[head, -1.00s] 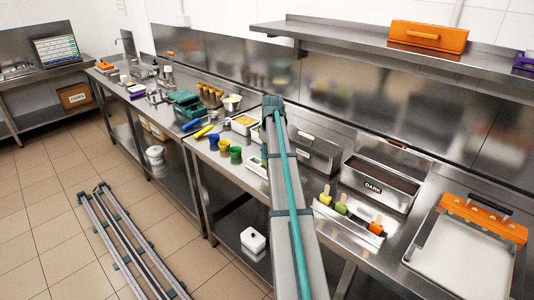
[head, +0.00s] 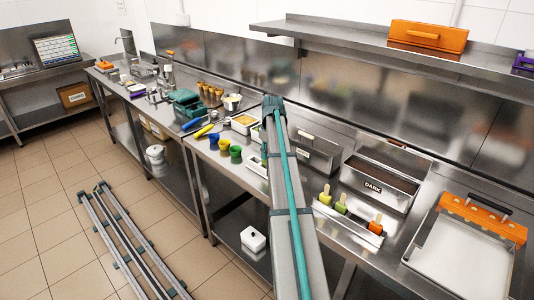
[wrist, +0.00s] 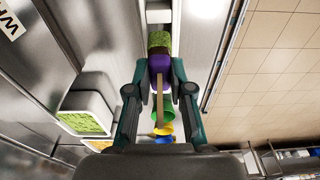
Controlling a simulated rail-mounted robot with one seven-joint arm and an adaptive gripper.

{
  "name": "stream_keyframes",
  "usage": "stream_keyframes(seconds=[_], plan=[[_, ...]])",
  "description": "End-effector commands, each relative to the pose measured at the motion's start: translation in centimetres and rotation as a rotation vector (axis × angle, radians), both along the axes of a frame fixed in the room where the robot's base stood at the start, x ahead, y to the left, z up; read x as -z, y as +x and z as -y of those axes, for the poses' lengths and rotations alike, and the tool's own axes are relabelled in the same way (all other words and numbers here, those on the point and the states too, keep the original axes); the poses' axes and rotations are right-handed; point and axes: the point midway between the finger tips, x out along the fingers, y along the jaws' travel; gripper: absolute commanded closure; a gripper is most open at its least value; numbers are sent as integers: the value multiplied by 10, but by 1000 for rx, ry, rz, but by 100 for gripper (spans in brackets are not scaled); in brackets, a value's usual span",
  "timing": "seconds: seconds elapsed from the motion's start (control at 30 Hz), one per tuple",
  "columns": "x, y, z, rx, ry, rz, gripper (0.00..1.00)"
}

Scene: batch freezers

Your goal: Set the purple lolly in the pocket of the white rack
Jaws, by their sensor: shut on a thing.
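In the wrist view my gripper (wrist: 161,84) is shut on the purple lolly (wrist: 160,63), with a finger on each side. Its pale stick (wrist: 160,105) points toward the camera. In the head view my arm hides the gripper and the purple lolly. A pale rack (head: 330,217) on the counter, right of my arm, holds yellow, green and orange lollies. I cannot tell for sure that it is the white rack, or see an empty pocket.
A steel bin marked DARK (head: 378,189) stands behind the rack. A pale tray (head: 455,262) with an orange mould (head: 482,220) is at the right. Green (head: 235,152), yellow and blue cups stand left of my arm. A tub of green crumbs (wrist: 88,122) is beside my gripper.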

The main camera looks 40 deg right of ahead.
Motion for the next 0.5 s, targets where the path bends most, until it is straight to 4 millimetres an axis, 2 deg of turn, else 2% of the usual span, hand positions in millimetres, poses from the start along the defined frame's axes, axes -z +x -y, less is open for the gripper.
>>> stream_keyframes(seconds=[0.5], plan=[[7,0,0,0,0,0,100]])
